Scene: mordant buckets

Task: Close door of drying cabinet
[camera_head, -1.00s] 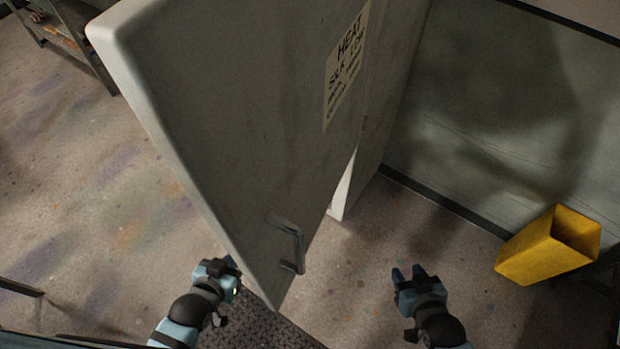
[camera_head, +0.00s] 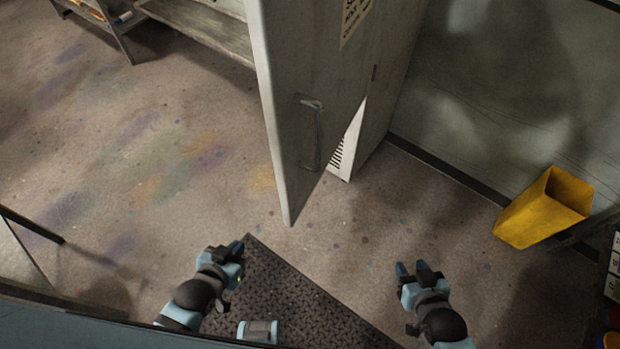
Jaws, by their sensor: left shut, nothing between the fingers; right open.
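The drying cabinet door (camera_head: 285,110) is a tall pale grey panel, swung open and seen at a steep angle. Its bar handle (camera_head: 310,132) is on the face turned to the right. Part of the cabinet body (camera_head: 372,130) shows behind the door, with a vent grille low down. My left gripper (camera_head: 236,248) is shut and empty, below and left of the door's bottom corner, apart from it. My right gripper (camera_head: 416,270) is open and empty, below and right of the door, touching nothing. Most of the cabinet interior is hidden behind the door.
A yellow bin (camera_head: 535,215) is on the right by the wall. A dark textured mat (camera_head: 290,290) lies on the floor between my grippers. Shelving (camera_head: 205,25) stands at the upper left. Stained floor left of the door is clear.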

